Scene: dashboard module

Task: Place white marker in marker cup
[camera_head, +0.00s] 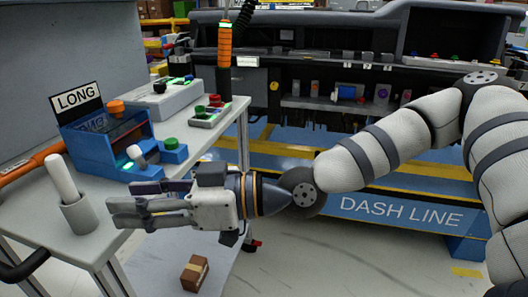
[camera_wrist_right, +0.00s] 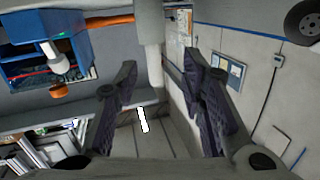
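The white marker (camera_head: 62,179) stands in the grey marker cup (camera_head: 79,214), leaning slightly left, near the front of the grey cart top. My right gripper (camera_head: 112,208) points left, its fingertips a little to the right of the cup. It is open and empty. In the right wrist view, which looks upside down, the marker (camera_wrist_right: 154,66) shows between the two spread fingers (camera_wrist_right: 161,72), with the cup (camera_wrist_right: 150,22) at the top edge. I cannot tell the exact gap from fingers to marker. My left gripper is not in view.
A blue box (camera_head: 88,142) with a LONG sign (camera_head: 77,98), an orange knob and a white-knobbed lever stands behind the gripper. Button boxes (camera_head: 163,101) sit farther back. An orange tool (camera_head: 224,62) hangs above. A brown carton (camera_head: 195,273) lies lower down.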

